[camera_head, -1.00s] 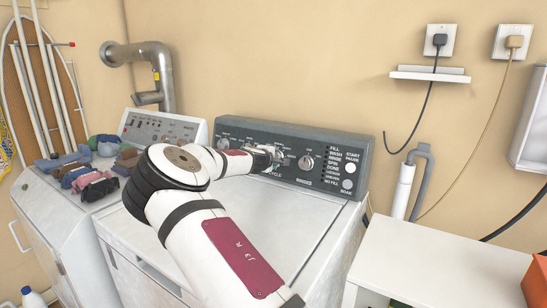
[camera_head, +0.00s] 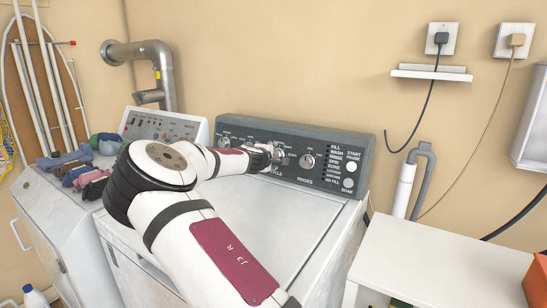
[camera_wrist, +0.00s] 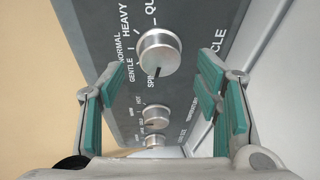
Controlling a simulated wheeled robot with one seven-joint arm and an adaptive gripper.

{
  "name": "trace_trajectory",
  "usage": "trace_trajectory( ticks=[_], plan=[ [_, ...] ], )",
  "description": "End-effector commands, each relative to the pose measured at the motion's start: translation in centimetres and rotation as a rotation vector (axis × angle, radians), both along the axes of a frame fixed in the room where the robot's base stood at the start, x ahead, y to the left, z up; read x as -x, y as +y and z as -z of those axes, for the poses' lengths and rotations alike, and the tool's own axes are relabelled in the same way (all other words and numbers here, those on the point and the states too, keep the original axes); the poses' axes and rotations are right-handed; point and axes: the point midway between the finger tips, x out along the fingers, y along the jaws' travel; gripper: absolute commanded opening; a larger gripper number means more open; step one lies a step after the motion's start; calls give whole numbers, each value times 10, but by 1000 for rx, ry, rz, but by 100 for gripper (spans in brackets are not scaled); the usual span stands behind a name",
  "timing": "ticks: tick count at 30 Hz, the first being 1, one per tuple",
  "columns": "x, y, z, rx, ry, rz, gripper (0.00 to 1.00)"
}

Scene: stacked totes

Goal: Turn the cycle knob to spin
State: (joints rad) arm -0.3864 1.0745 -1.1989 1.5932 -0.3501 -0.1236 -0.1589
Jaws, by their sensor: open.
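The cycle knob (camera_wrist: 159,52) is a round silver dial on the dark washer panel (camera_wrist: 205,20). In the wrist view, its dark pointer line faces the bottom of the picture, beside the word SPIN. GENTLE, NORMAL, HEAVY and QU… labels curve around its left and top. My gripper (camera_wrist: 159,76) is open, with green-padded fingers to the left and right of the knob and a visible gap on each side. In the head view my gripper (camera_head: 267,150) is at the panel, partly covering the cycle knob (camera_head: 279,155).
More silver knobs (camera_wrist: 154,117) lie below the cycle knob in the wrist view. The rinses knob (camera_head: 307,161) and round buttons (camera_head: 350,168) are to the right in the head view. A white table (camera_head: 450,255) stands at right; folded clothes (camera_head: 75,175) lie at left.

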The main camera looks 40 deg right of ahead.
Motion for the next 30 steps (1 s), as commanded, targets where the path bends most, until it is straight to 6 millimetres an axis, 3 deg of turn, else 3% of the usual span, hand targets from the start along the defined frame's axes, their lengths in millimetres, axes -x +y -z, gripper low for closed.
trace_trajectory(
  ticks=[6, 13, 30],
  plan=[
    [27, 36, -14, -2, -1, -2, 58],
    [48, 61, -24, 0, 1, -1, 58],
    [55, 69, -28, -1, 1, 0, 58]
  ],
)
